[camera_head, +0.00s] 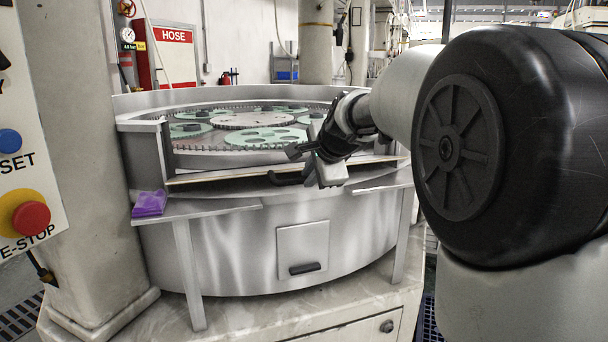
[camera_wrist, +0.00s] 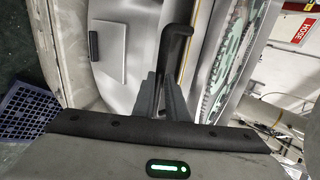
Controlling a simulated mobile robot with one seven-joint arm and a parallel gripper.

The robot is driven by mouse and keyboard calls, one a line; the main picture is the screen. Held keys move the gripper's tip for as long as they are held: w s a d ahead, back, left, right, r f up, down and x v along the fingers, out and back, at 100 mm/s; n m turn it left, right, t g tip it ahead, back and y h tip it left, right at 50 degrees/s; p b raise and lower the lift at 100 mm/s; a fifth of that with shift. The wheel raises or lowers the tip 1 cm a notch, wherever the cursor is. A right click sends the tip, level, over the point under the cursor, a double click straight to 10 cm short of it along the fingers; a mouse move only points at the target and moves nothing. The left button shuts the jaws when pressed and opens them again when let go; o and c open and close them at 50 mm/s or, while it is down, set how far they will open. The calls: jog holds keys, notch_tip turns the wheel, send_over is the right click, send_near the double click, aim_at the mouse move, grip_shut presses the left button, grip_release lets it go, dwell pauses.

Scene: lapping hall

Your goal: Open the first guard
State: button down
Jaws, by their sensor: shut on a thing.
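The front guard (camera_head: 225,179) is a metal panel at the front rim of the round lapping machine. It shows in the head view as a narrow, bright-edged strip below the toothed ring; how far it is tilted I cannot tell. Its black bar handle (camera_head: 287,179) sticks out near the middle and also shows in the wrist view (camera_wrist: 177,36). My gripper (camera_head: 314,164) is at the handle, its fingers shut on it. In the wrist view the fingers (camera_wrist: 161,82) are close together around the handle's near end, which they partly hide.
Inside the machine lie green carrier discs (camera_head: 265,137) and a toothed centre plate. Metal ledges flank the guard; a purple cloth (camera_head: 149,204) lies on the left one. A hatch (camera_head: 303,249) with a black handle is below. A pillar and control panel (camera_head: 28,170) stand left.

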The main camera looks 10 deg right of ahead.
jog(key=shift+r, duration=0.15)
jog(key=c, duration=1.8)
grip_release()
jog(key=shift+o, duration=0.2)
jog(key=p+v, duration=0.3)
jog(key=v, duration=1.4)
jog(key=shift+s+p, duration=0.15)
jog(key=shift+p, duration=0.15)
jog(key=shift+r, duration=0.1)
jog(key=shift+c, duration=0.3)
